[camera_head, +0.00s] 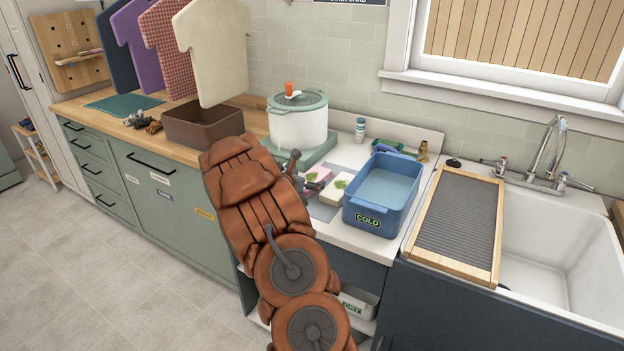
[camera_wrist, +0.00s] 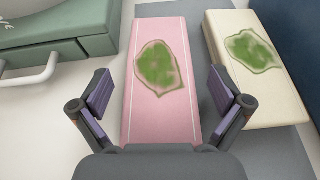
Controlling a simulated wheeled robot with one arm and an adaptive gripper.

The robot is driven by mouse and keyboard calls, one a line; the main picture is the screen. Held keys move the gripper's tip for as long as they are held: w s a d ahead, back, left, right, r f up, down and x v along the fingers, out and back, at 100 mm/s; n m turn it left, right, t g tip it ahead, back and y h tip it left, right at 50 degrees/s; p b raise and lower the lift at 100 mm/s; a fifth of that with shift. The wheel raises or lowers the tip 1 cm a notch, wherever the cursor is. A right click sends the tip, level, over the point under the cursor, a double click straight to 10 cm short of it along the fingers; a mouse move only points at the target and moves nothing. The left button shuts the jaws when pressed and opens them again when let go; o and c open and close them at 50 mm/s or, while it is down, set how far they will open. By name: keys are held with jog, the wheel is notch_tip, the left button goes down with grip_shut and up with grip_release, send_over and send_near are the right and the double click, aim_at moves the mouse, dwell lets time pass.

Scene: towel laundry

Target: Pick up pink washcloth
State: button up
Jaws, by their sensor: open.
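The pink washcloth (camera_wrist: 160,108) lies flat in the wrist view, folded into a long block with a green stain on top. In the head view the pink washcloth (camera_head: 318,174) shows small, partly hidden behind my gripper. My gripper (camera_wrist: 163,104) is open, with one finger on each side of the washcloth's near part. The fingers appear apart from it, and nothing is held. In the head view my gripper (camera_head: 305,180) is at the left end of the washcloth, partly hidden by my arm.
A cream washcloth (camera_wrist: 250,65) with a green stain lies just right of the pink one. A blue COLD tub (camera_head: 382,195) stands to the right on the counter. A white pot (camera_head: 298,125) on a green base stands behind.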

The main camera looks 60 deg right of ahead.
jog(key=shift+d+f, duration=0.25)
jog(key=shift+d, duration=0.3)
jog(key=c, duration=1.2)
jog(key=shift+r, duration=0.1)
